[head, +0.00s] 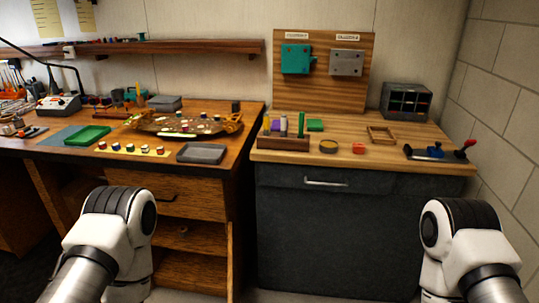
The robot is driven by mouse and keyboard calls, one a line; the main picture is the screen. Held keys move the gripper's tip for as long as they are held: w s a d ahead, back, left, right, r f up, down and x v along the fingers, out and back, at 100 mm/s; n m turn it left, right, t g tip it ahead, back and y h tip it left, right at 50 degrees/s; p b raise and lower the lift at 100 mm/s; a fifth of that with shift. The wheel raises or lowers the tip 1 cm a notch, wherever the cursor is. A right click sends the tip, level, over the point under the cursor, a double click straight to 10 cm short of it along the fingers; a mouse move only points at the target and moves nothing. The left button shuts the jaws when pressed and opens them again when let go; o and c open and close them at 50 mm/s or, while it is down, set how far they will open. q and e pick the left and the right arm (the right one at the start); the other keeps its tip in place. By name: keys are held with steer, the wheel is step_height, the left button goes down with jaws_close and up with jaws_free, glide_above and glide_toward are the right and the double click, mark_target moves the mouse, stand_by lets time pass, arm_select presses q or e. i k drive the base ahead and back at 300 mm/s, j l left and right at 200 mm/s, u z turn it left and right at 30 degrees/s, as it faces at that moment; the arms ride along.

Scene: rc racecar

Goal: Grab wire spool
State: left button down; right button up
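I cannot tell for certain which thing is the wire spool. A small round dark piece with a tan top (328,146) lies on the right-hand worktop, near its front edge. A small red piece (359,148) lies just right of it. Several small coloured pieces, too small to identify, stand on a yellow strip (152,152) on the left bench. My two arms show at the lower left and lower right, below the worktops and apart from all these things. Neither gripper's fingers show.
A wooden block holder (283,144) stands left of the round piece, a wooden frame (381,135) behind right. A vise-like tool (436,152) sits far right, a drawer box (406,101) at the back. A large ornate tray (181,124) and grey tray (202,153) occupy the left bench.

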mark_target(183, 232)
steer(key=i+l+u, duration=0.2)
steer(key=u, duration=0.15)
steer(key=i+l+u, duration=0.15)
steer(key=l+u, duration=0.15)
steer(key=l, duration=0.2)
steer(key=i+l+u, duration=0.1)
steer(key=l+u, duration=0.6)
steer(key=i+l, duration=0.05)
steer(key=l, duration=0.05)
